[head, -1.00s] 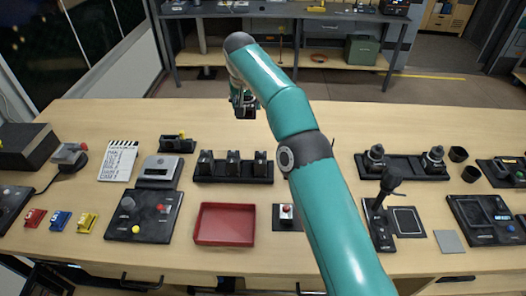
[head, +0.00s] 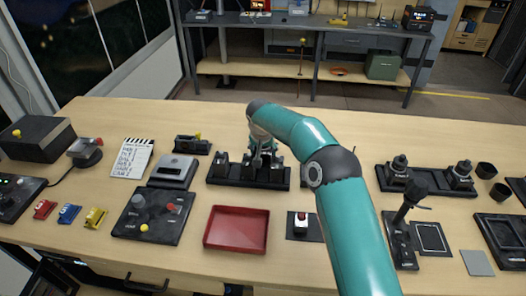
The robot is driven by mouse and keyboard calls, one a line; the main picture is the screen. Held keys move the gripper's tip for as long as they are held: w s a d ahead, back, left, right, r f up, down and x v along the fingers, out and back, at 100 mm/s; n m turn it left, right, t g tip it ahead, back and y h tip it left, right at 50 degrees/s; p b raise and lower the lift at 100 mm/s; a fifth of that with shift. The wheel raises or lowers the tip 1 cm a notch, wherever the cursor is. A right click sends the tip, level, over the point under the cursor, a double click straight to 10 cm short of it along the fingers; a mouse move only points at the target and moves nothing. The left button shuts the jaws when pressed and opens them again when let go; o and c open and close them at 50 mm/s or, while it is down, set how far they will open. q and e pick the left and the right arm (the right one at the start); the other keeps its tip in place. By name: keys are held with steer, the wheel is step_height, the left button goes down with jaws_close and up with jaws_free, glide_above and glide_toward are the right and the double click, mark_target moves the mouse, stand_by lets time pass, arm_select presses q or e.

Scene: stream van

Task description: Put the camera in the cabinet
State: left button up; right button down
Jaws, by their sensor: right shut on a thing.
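My right gripper (head: 262,158) is at the black rack (head: 250,183), over its middle upright black piece. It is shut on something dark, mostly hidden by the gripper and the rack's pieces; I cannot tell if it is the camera. Two more upright black pieces stand in the rack, at its left (head: 222,165) and right (head: 277,173). I cannot single out a camera on the table. A wooden cabinet (head: 472,25) stands at the far back right, beyond the dark bench. My left gripper is not in view.
A rack (head: 428,180) with two dark knobbed pieces is at the right. The table's back strip (head: 200,110) is clear.

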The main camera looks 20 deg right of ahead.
steer(key=shift+f, duration=0.35)
steer(key=shift+f, duration=0.1)
steer(key=shift+c, duration=1.4)
jaws_free()
